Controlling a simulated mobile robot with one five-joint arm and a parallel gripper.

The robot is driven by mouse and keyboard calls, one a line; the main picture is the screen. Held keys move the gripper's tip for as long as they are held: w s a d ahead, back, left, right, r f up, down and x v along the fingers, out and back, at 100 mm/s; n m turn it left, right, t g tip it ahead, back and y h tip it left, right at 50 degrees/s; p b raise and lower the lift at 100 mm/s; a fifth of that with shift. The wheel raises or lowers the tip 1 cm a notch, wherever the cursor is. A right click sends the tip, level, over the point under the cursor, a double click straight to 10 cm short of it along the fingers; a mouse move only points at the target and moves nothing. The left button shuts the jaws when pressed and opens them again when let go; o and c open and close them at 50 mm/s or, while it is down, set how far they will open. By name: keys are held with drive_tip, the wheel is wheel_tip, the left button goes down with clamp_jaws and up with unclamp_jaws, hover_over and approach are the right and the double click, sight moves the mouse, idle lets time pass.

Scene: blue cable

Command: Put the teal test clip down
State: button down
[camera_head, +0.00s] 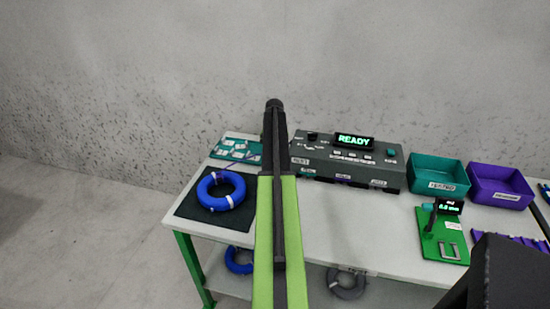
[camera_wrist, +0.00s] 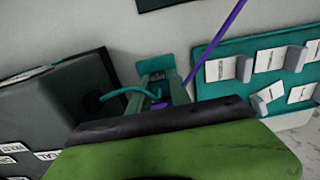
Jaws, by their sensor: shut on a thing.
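In the wrist view, my gripper (camera_wrist: 159,98) shows only partly beyond my arm's dark bar and green link. It is shut on the teal test clip (camera_wrist: 156,91), of which only a small part shows between the fingers. A curved teal lead runs left from it towards the dark tester (camera_wrist: 72,92). A flat teal piece (camera_wrist: 155,66) lies just beyond the fingers; I cannot tell what it belongs to. In the head view, my raised arm hides the gripper and the clip. The tester (camera_head: 345,160) there stands right of my arm and its display reads READY.
A teal board (camera_head: 236,148) with white cards lies left of the tester, a purple lead crossing it. A blue cable coil (camera_head: 221,191) lies on a dark mat (camera_head: 187,207). Teal (camera_head: 438,176) and purple (camera_head: 500,185) bins stand right. The white tabletop (camera_head: 350,215) is clear before the tester.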

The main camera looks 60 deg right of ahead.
drive_tip(key=shift+s+a+f+b, duration=0.1)
drive_tip(key=shift+a+f+b, duration=0.05)
drive_tip(key=shift+f+b, duration=0.2)
drive_tip(key=c, duration=1.2)
unclamp_jaws()
wheel_tip(320, 180, up, 13)
drive_tip(key=p, duration=1.3)
drive_tip(key=shift+r, duration=0.1)
